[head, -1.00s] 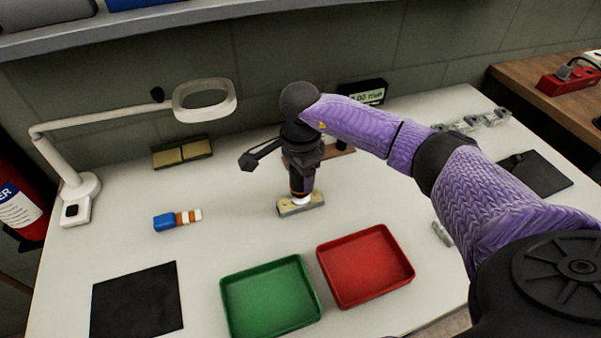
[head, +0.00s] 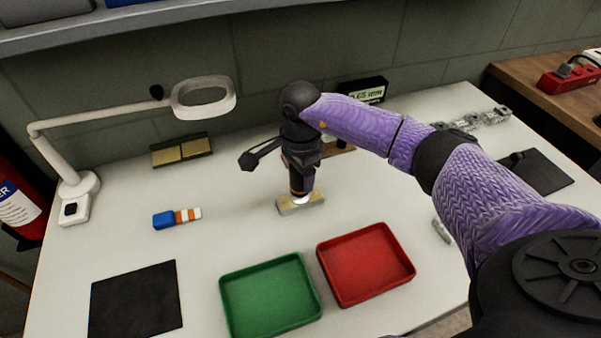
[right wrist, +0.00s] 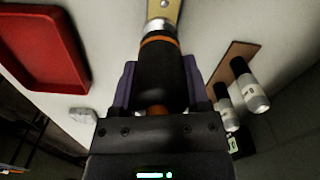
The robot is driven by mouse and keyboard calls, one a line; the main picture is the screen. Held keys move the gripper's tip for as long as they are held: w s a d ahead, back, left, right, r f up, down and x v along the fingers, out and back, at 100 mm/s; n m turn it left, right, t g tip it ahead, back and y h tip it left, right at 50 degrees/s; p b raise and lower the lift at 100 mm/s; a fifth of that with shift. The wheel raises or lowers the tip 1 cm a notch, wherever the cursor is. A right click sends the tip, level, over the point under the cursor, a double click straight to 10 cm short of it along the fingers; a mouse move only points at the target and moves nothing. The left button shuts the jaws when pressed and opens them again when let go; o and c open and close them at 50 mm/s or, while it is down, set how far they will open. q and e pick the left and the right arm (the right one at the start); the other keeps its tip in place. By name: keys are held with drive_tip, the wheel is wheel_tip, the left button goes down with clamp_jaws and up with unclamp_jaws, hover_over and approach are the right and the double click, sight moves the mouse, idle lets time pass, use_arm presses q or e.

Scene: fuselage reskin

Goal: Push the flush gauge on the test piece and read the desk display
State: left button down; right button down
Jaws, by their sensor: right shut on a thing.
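The flush gauge (right wrist: 163,72) is a black cylinder with an orange ring and a bright metal foot. My right gripper (head: 302,176) is shut on its body, with a finger on either side in the right wrist view. The gauge stands about upright with its foot on the test piece (head: 312,203), a small tan and grey block; it also shows in the right wrist view (right wrist: 165,9). The desk display (head: 365,92) is a black box with a pale lit screen at the back; my arm partly covers it and its digits are hard to read. My left gripper is out of view.
A green tray (head: 228,310) and a red tray (head: 330,288) lie in front. A blue, orange and white item (head: 177,218) lies left, near a black mat (head: 135,300). A magnifier lamp (head: 85,185) stands at the back left. Table around the test piece is clear.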

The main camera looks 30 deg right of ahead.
idle(0.3)
drive_tip(key=shift+r+p, duration=0.4)
wheel_tip(320, 180, up, 6)
drive_tip(key=p, duration=0.4)
drive_tip(key=shift+r, duration=0.2)
drive_tip(key=shift+f, duration=0.1)
